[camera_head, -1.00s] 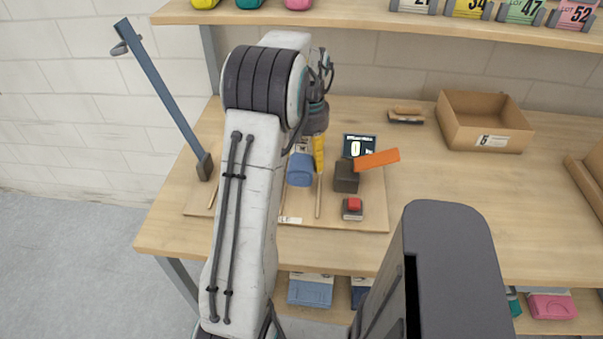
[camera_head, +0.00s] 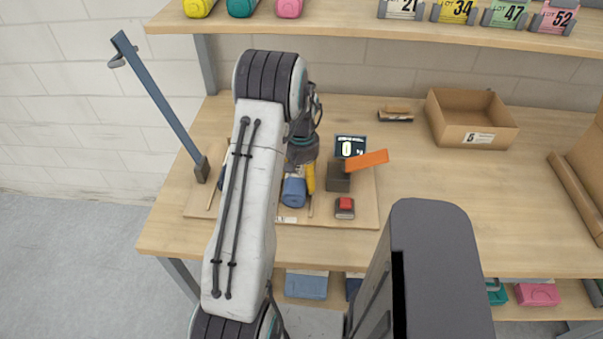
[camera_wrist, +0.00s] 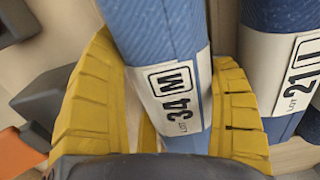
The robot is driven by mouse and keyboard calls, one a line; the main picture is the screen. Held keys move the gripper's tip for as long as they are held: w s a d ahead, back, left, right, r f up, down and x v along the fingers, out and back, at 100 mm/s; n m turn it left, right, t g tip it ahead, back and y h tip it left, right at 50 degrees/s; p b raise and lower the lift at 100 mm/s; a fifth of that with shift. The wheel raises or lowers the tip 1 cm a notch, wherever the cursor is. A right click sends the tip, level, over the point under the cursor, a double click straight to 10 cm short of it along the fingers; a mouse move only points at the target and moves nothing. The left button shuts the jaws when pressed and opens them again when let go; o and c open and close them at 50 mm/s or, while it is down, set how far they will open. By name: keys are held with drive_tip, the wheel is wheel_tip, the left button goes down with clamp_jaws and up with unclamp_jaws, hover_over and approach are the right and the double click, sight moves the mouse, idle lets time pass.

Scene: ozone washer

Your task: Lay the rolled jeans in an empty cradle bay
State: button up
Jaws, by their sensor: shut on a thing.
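The rolled jeans (camera_wrist: 150,25) are blue with a white band reading LOT 34 M. My gripper (camera_wrist: 163,62) has its yellow fingers shut on this roll, one on each side, in the wrist view. In the head view the blue roll (camera_head: 294,191) shows beside a yellow finger, over the wooden cradle board (camera_head: 362,212). A second blue roll (camera_wrist: 275,25), banded LOT 21 L, lies alongside on the right in the wrist view. My arm hides much of the board, and I cannot tell whether the held roll touches it.
A dark block with an orange flap (camera_head: 367,160), a small display reading 0 (camera_head: 350,147) and a red button (camera_head: 345,204) stand right of the roll. A blue-grey post (camera_head: 160,100) rises at left.

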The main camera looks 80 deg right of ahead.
sight(301, 167)
drive_tip(key=shift+f, duration=0.1)
drive_tip(key=o, duration=1.2)
drive_tip(key=shift+c, duration=0.2)
wheel_tip(301, 167, up, 5)
drive_tip(key=shift+r+b, duration=0.2)
drive_tip(key=shift+b, duration=0.5)
drive_tip(key=shift+r+b, duration=0.25)
drive_tip(key=shift+b, duration=0.45)
wheel_tip(301, 167, up, 6)
drive_tip(key=b, duration=0.3)
drive_tip(key=shift+w+r, duration=0.1)
drive_tip(key=shift+r, duration=0.1)
